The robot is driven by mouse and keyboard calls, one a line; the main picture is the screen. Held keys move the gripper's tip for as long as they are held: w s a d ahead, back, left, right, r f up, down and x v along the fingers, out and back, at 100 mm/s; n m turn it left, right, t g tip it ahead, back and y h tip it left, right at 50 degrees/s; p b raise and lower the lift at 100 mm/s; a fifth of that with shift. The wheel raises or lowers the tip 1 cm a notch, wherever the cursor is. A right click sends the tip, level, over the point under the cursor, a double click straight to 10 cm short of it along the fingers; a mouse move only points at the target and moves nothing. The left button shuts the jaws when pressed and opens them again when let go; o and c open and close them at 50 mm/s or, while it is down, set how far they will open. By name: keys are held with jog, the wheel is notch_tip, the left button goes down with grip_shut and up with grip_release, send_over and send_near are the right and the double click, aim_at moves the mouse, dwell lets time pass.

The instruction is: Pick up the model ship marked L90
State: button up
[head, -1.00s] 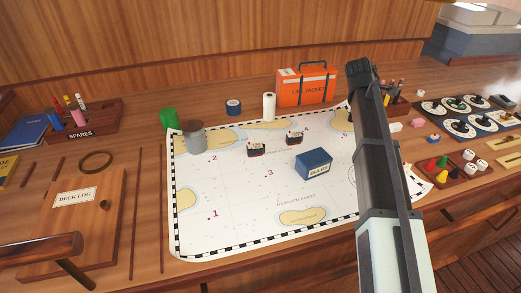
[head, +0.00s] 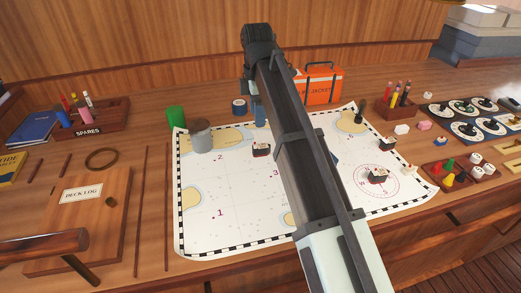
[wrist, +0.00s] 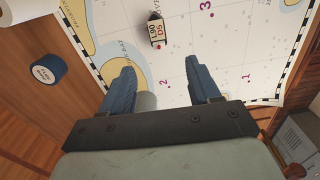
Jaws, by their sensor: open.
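A small dark model ship with a pale label reading L90 (wrist: 156,30) lies on the white chart at the top of the wrist view, ahead of my fingertips and apart from them. It appears to be the ship (head: 261,150) between the printed 2 and 3 in the head view. My gripper (wrist: 160,72) is open, with two blue fingers spread and nothing between them. In the head view one blue finger of my gripper (head: 259,112) shows above the chart, behind that ship. Two more small ships (head: 377,177) and (head: 381,144) sit at the chart's right; their labels are unreadable.
A grey cylinder (head: 201,138) stands at the chart's left back, with a green one (head: 175,117) beyond it. A blue tape roll (head: 239,106) and an orange life jacket case (head: 321,86) are behind. The chart's left front (head: 230,225) is clear.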

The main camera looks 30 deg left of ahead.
aim_at(256, 144)
notch_tip(256, 144, down, 8)
jog(key=shift+r, duration=0.15)
jog(key=shift+a+f, duration=0.15)
jog(key=shift+f, duration=1.2)
jog(key=shift+a+f, duration=0.15)
jog(key=shift+f, duration=1.15)
jog(key=c, duration=1)
jog(key=shift+c, duration=0.2)
